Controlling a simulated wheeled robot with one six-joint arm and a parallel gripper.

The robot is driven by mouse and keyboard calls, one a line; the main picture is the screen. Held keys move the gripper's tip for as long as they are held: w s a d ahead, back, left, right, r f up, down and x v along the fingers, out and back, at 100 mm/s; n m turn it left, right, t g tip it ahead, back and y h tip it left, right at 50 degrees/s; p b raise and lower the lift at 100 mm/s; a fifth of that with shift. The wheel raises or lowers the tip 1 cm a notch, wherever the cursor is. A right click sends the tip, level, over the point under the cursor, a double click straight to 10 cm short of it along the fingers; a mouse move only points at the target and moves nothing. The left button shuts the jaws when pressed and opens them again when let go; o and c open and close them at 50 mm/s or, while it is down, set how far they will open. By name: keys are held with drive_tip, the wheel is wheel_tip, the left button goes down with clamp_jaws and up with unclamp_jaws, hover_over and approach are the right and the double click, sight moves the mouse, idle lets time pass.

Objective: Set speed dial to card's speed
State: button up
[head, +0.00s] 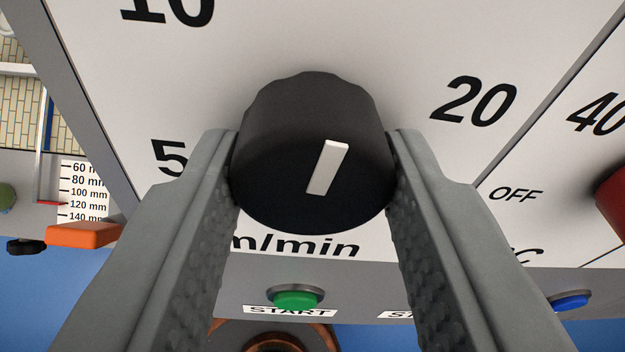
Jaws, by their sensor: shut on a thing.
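The black speed dial (275,170) with a white pointer mark fills the middle of the head view. Its white face panel (300,40) shows 5 at the left, 10 at the upper left, 20 at the right and "m/min" below. The white mark slants up and a little to the right, between 10 and 20. My gripper (312,170) is shut on the dial, one grey finger on each side. Part of the scale above the dial is out of view or hidden. The card is not in view.
A green START button (296,299) is below the dial, and a blue button (570,301) is at the lower right. A red knob (612,203) with OFF and 40 marks is at the right edge. A millimetre scale (85,192) with an orange block (83,234) is at the left.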

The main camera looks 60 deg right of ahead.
drive_tip(key=n, duration=0.5)
drive_tip(key=shift+t+h, duration=0.3)
drive_tip(key=shift+t, duration=0.1)
drive_tip(key=n+t, duration=0.1)
drive_tip(key=n, duration=0.4)
drive_tip(key=shift+n, duration=0.3)
drive_tip(key=o, duration=1)
drive_tip(key=shift+r, duration=0.1)
drive_tip(key=v, duration=1.7)
drive_tip(key=shift+s+r, duration=0.1)
drive_tip(key=shift+s, duration=0.05)
